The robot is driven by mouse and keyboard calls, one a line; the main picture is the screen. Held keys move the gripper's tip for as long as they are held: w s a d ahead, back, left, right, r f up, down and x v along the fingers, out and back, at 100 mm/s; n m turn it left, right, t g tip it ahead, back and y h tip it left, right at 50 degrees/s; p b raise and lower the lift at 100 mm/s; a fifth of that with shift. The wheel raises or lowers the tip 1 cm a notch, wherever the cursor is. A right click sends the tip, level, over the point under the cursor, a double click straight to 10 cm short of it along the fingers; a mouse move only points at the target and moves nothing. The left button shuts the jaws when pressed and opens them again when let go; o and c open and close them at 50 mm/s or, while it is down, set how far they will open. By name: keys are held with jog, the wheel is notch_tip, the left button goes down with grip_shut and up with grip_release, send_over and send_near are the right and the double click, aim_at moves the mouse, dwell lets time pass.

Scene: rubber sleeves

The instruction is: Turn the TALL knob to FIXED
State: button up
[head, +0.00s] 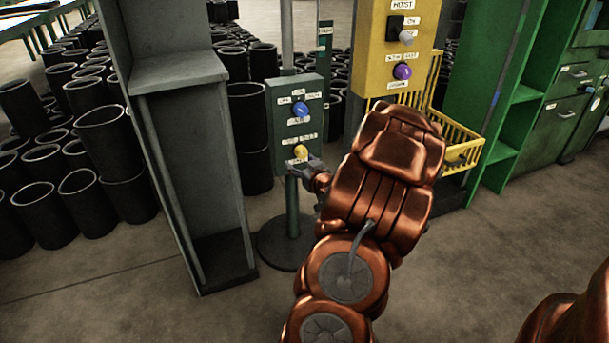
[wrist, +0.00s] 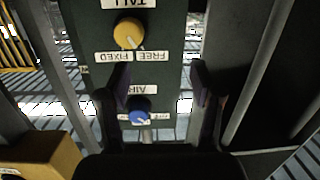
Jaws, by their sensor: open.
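The TALL knob is a yellow knob (head: 300,151) low on the grey-green panel (head: 284,131). In the wrist view, which shows the panel upside down, the yellow knob (wrist: 129,33) sits by the TALL label (wrist: 128,3). The FIXED label (wrist: 113,57) is on the left and the FREE label (wrist: 152,55) on the right there. My gripper (wrist: 163,92) is open and empty, fingers apart, not around the yellow knob. In the head view my gripper (head: 316,168) is close by the knob's lower right, mostly hidden by my arm.
A blue knob (head: 300,109) is above the yellow one; it also shows in the wrist view (wrist: 139,112). A yellow panel (head: 395,55) with a purple knob (head: 402,71) stands to the right. A grey post (head: 195,150) is close on the left, with black sleeves (head: 105,140) beyond.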

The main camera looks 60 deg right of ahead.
aim_at(303, 155)
jog(key=s+d+f+t+h+b, duration=0.1)
jog(key=s+d+f+h+b, duration=0.1)
jog(key=s+d+f, duration=0.1)
jog(key=shift+m+y, duration=0.3)
jog(key=shift+m, duration=0.1)
jog(key=b+x, duration=0.2)
jog(key=x, duration=0.4)
jog(key=shift+w+r+b, duration=0.1)
jog(key=shift+w+b, duration=0.15)
jog(key=shift+b, duration=0.1)
jog(key=shift+w+d+r, duration=0.1)
jog(key=shift+w+d, duration=0.2)
jog(key=shift+w, duration=0.1)
jog(key=c, duration=1.1)
